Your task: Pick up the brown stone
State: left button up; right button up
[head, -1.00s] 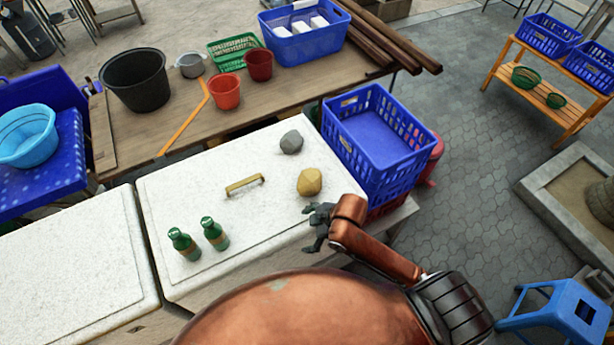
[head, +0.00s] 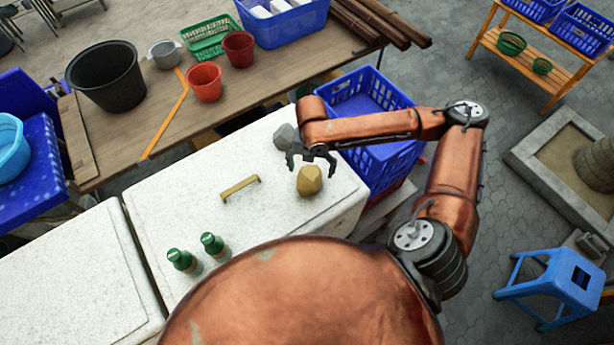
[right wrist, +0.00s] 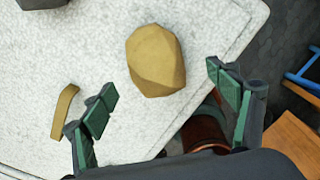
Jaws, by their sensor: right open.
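The brown stone (head: 309,180) is a yellowish-brown, faceted lump on the white chest lid, near the lid's right side. In the right wrist view the brown stone (right wrist: 156,60) lies beyond the fingertips, between their lines and a little nearer the top. My right gripper (head: 311,168) is open and empty, above the lid and by the stone. Its two green-padded fingers (right wrist: 162,95) are wide apart in the right wrist view. I cannot tell its exact height over the stone. My left gripper is not in view.
A grey stone (head: 285,137) sits behind the gripper, partly hidden by it. A brass handle (head: 240,188) is left of the brown stone. Two green bottles (head: 182,260) stand at the lid's front. A blue crate (head: 398,160) stands right of the lid, partly behind my arm.

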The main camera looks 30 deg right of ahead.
aim_at(309, 174)
jog(key=shift+s+f, duration=0.1)
jog(key=shift+f, duration=0.85)
jog(key=f, duration=0.3)
jog(key=f+p, duration=0.1)
jog(key=shift+w+a+f, duration=0.1)
jog(key=shift+w+f, duration=0.1)
jog(key=shift+w, duration=0.15)
jog(key=shift+f, duration=0.15)
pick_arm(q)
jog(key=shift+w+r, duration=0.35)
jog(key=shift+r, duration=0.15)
pick_arm(e)
jog(key=shift+c, duration=0.4)
jog(key=c, duration=2)
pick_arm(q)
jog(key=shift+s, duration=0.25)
pick_arm(e)
jog(key=shift+c, duration=0.7)
jog(key=shift+w+r, duration=0.1)
jog(key=shift+r, duration=0.1)
